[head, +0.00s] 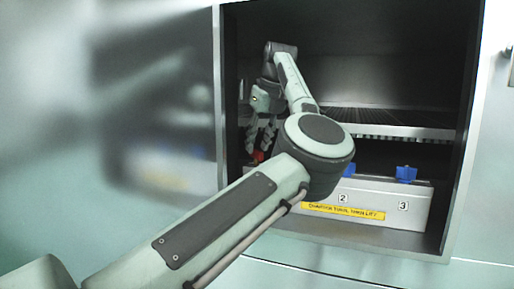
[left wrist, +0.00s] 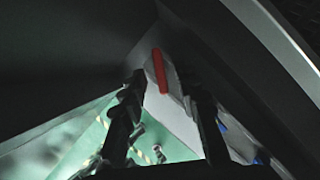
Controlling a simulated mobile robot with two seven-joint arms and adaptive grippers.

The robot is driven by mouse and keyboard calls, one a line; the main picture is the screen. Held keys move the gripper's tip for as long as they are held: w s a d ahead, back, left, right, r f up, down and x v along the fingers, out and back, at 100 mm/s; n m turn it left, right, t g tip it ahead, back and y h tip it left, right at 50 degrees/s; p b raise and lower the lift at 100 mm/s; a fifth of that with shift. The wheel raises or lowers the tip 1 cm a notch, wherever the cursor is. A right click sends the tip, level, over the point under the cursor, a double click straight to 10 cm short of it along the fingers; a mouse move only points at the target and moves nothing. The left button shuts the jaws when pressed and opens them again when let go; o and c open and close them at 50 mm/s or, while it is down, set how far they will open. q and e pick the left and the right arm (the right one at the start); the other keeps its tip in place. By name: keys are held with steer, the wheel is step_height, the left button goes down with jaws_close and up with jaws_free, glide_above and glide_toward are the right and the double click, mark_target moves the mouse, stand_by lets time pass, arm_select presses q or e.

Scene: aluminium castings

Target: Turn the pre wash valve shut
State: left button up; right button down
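A red valve handle (head: 258,156) sits at the left end of a white box (head: 421,208) inside an open cabinet. No label naming the pre wash valve is readable. My left gripper (head: 259,147) points down just above the red handle, its fingers apart. In the left wrist view the red handle (left wrist: 159,70) shows as a narrow bar between the tips of the open gripper (left wrist: 162,82). I cannot tell whether either finger touches it. My left arm hides part of the box. My right gripper is not in view.
Blue handles, one at the right (head: 406,173) above the number 3 and one partly hidden above the 2, stand on the box. A rack (head: 400,130) spans the cabinet above. The cabinet's left wall (head: 229,100) is close to my gripper.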

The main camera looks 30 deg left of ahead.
arm_select(q)
steer(key=shift+x, duration=0.85)
jaws_close()
steer(key=shift+m, duration=0.3)
steer(key=shift+b, duration=0.35)
steer(key=shift+m, duration=0.5)
steer(key=m+t+b, duration=0.1)
steer(key=m, duration=0.1)
steer(key=m+h+b, duration=0.1)
steer(key=m, duration=0.1)
steer(key=shift+s+a+t, duration=0.15)
steer(key=shift+t, duration=0.25)
steer(key=m+h, duration=0.1)
steer(key=m, duration=0.1)
steer(key=m+b, duration=0.1)
steer(key=m, duration=0.2)
steer(key=shift+a+t+h, duration=0.1)
steer(key=shift+t+h, duration=0.3)
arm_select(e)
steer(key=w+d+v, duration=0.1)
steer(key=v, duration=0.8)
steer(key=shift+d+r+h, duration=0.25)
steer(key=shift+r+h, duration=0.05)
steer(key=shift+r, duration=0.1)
arm_select(q)
steer(key=shift+r+b, duration=0.1)
steer(key=shift+b, duration=0.2)
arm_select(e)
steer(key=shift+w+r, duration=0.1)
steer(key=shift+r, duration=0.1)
